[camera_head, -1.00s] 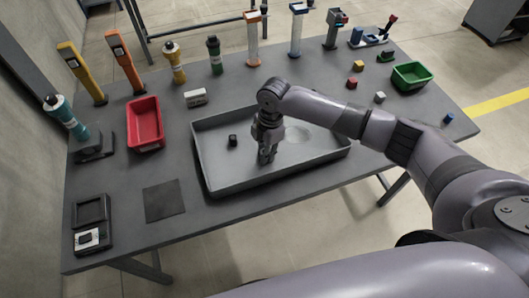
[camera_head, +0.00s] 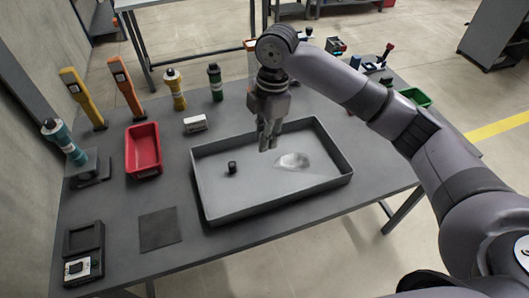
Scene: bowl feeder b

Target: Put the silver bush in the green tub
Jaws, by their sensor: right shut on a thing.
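My right gripper (camera_head: 268,142) points down above the grey tray, fingers close together. It is shut on a small piece, taken as the silver bush; the fingers almost hide it and its shape is hard to make out. The green tub (camera_head: 417,96) stands at the table's far right, partly covered by my right arm. The gripper is well to the left of the tub. My left gripper is not in view.
The grey tray (camera_head: 202,190) holds a small black cylinder (camera_head: 232,167) and a pale round patch (camera_head: 293,160). A red bin (camera_head: 143,150) and several upright tools stand at left and back. My right arm hides part of the table's right side.

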